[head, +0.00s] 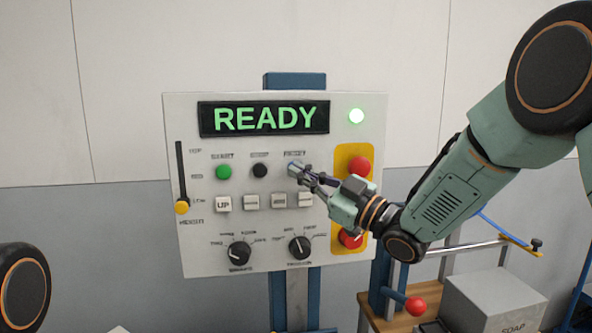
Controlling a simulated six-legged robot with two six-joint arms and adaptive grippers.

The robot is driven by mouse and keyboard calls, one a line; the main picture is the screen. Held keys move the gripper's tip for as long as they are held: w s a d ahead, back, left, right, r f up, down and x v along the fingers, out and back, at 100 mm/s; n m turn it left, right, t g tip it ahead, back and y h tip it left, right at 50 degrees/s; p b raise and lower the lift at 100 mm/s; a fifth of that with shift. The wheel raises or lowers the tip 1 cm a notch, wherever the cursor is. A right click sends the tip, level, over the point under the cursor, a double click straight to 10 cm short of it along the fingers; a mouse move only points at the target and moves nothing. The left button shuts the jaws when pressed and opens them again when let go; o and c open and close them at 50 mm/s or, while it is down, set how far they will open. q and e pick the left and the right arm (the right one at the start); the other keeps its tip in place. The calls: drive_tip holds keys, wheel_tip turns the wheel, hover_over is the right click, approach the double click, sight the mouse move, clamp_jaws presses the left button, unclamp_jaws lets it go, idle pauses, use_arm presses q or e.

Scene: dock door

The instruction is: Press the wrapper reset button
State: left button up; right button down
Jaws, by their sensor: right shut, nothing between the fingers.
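The control panel (185,120) is a white upright board on a blue post. In the top button row are a green start button (223,172) and a black stop button (260,170). A small label (295,154), which seems to read RESET, stands to their right. My right gripper (298,171) is shut and empty, with its tips just below that label. It hides the reset button, so I cannot tell whether they touch. My left gripper is out of view.
Two red mushroom buttons, the upper one (359,166) clear, sit on a yellow plate beside my right gripper. A slider with a yellow knob (182,207) and two dials (239,252) are on the panel. A grey soap box (490,302) and a red-knobbed lever (416,306) are at lower right.

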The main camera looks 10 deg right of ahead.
drive_tip(key=shift+s, duration=0.75)
drive_tip(key=shift+s, duration=2.4)
drive_tip(key=shift+s, duration=0.1)
drive_tip(key=d+f+m+h+b, duration=0.3)
drive_tip(key=f+m+h, duration=0.5)
drive_tip(key=f, duration=0.9)
drive_tip(key=s+d+f+m+g+h+b, duration=0.1)
drive_tip(key=s+d+f+m+g+h, duration=0.2)
drive_tip(key=f, duration=0.7)
drive_tip(key=s+d+f+m+g+h+b, duration=0.1)
drive_tip(key=s+f+g, duration=0.3)
drive_tip(key=f, duration=0.6)
drive_tip(key=s+d+f+m+g+h+b, duration=0.1)
drive_tip(key=s+f+g+b, duration=0.3)
drive_tip(key=s+f, duration=0.9)
drive_tip(key=s+d+f+m+g+h+b, duration=0.1)
drive_tip(key=s+f+g+b, duration=0.3)
drive_tip(key=s+f, duration=0.9)
drive_tip(key=s, duration=0.6)
drive_tip(key=shift+d+f+m+g+h+b, duration=0.2)
drive_tip(key=shift+d+m+g+h+b, duration=0.1)
drive_tip(key=shift+d+b, duration=0.1)
